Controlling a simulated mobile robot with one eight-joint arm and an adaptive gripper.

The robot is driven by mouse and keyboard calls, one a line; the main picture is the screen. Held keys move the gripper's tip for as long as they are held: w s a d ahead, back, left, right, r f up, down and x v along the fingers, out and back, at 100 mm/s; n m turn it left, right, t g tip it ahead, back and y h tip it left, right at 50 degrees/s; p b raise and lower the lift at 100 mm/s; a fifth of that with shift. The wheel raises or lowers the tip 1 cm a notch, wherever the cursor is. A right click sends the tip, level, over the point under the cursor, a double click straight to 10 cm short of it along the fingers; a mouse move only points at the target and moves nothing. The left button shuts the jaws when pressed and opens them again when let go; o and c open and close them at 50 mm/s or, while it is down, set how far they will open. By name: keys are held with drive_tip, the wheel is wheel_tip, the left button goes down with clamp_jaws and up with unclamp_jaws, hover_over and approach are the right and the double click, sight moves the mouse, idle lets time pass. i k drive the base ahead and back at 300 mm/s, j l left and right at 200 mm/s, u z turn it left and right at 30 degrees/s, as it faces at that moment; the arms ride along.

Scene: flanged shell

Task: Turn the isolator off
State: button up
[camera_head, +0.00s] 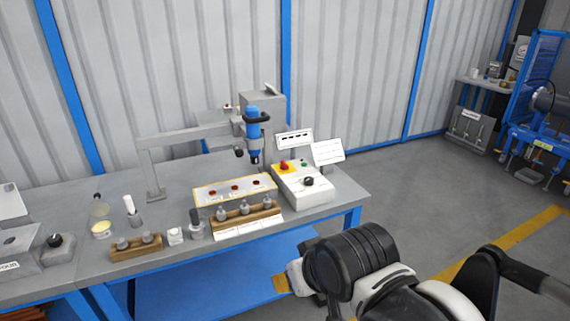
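A pale control box (300,187) stands on the right part of the workbench. Its sloped top carries a red control on a yellow plate (285,167), a small green button (304,163) and a black rotary knob (308,181). No readable label shows which of these is the isolator, and the knob's setting is too small to tell. My gripper (294,279) is at the end of my arm, low and in front of the bench, apart from the box. My dark wrist hides most of it, so its fingers cannot be made out.
White sign cards (327,153) stand at the box's back edge. A wooden rack (246,217) and several small bottles line the bench front. The floor right of the bench (400,190) is clear.

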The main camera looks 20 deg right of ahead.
sight(284, 166)
drive_tip(key=i+l, duration=0.35)
drive_tip(key=i+j, duration=0.3)
drive_tip(key=i, duration=0.2)
drive_tip(key=l+z, duration=0.05)
